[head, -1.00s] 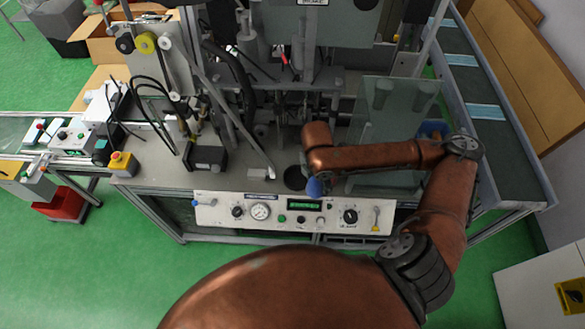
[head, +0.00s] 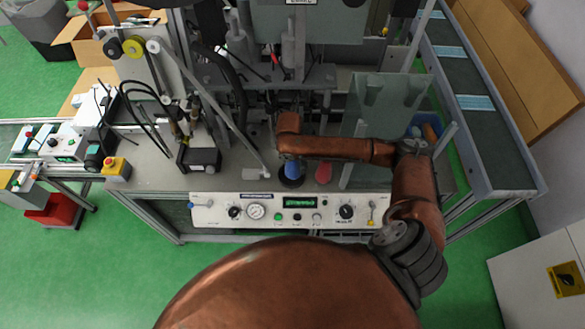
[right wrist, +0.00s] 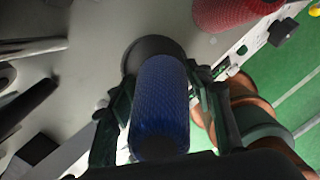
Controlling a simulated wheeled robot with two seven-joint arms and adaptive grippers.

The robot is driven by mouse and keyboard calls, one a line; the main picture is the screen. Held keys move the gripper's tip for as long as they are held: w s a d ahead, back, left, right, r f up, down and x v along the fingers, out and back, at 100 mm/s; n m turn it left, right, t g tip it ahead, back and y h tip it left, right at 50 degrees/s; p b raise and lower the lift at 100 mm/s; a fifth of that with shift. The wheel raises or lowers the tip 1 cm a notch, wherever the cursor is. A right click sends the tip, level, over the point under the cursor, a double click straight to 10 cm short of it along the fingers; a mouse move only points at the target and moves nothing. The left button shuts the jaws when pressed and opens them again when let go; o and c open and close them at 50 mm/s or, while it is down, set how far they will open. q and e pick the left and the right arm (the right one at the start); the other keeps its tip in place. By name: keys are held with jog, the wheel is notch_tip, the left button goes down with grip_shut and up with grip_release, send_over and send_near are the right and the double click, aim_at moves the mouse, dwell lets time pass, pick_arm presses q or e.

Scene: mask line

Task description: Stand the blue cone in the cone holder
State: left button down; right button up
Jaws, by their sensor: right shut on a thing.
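The blue cone (head: 292,169) shows below my right wrist in the head view. In the right wrist view the blue cone (right wrist: 160,105) stands between the two fingers of my right gripper (right wrist: 160,84), which is shut on it. The dark round cone holder (head: 291,183) is directly under the cone, near the front edge of the machine table. The holder (right wrist: 152,46) also shows at the cone's far end in the right wrist view. I cannot tell whether the cone's end is inside the holder or just above it. My left gripper is not in view.
A red cone (head: 324,172) stands just right of the holder. A clear upright panel (head: 375,115) is behind my right forearm. The control panel (head: 285,211) runs along the front edge. A black box (head: 200,160) and a slanted rod are to the left.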

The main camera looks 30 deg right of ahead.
aim_at(292, 167)
jog(key=shift+w+f, duration=0.65)
jog(key=shift+f, duration=1.65)
jog(key=shift+f+p, duration=0.1)
jog(key=shift+p, duration=0.2)
jog(key=o, duration=1.4)
jog(key=shift+c, duration=0.2)
jog(key=shift+a+r+p, duration=0.1)
jog(key=shift+r+p, duration=0.55)
jog(key=shift+r, duration=0.05)
notch_tip(292, 167, up, 11)
jog(key=a+p, duration=0.1)
jog(key=p, duration=1.1)
jog(key=shift+s+p, duration=0.3)
jog(key=shift+s, duration=0.05)
jog(key=shift+a+f, duration=0.1)
jog(key=shift+f, duration=0.05)
